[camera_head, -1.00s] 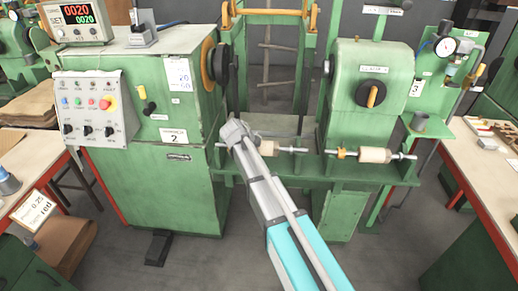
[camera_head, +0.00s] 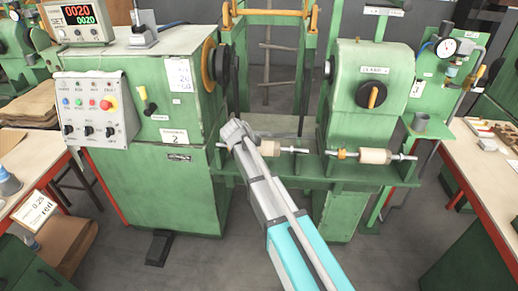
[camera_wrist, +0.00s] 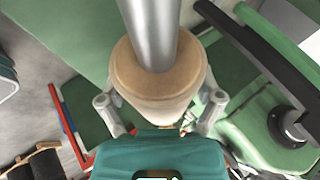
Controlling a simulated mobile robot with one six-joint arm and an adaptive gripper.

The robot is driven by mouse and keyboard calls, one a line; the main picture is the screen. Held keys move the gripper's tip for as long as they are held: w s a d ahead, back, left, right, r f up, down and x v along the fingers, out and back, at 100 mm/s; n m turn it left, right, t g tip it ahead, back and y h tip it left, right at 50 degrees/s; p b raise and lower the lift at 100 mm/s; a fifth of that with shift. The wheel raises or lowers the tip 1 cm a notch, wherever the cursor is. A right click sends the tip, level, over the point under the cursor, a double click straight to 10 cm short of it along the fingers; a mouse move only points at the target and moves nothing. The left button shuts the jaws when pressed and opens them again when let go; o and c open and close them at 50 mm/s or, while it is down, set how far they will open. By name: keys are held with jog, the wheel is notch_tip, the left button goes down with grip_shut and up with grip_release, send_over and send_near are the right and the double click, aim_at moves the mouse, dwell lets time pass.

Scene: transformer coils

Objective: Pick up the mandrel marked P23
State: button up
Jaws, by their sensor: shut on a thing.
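A pale tan cylindrical mandrel on a steel shaft (camera_head: 268,148) lies across the green front rail of the winding machine, partly hidden by my wrist. In the wrist view the mandrel (camera_wrist: 157,88) fills the centre, its shaft running up out of the picture. My gripper (camera_wrist: 160,103) has one finger on each side of it and is shut on it. In the head view my fingers are hidden behind the wrist. A second tan mandrel (camera_head: 375,156) lies on the same rail to the right, apart from my gripper. I cannot read a P23 mark on either mandrel.
The machine's left cabinet (camera_head: 172,135) and right green housing (camera_head: 370,92) stand close on both sides of the arm. A wooden-topped bench (camera_head: 497,170) is at the right. Open floor (camera_head: 215,262) shows in front.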

jog(key=shift+r+p, duration=1.5)
jog(key=shift+r, duration=0.1)
jog(key=s+r+p, duration=0.9)
jog(key=s, duration=0.5)
jog(key=shift+d+r, duration=0.3)
jog(key=shift+d, duration=0.15)
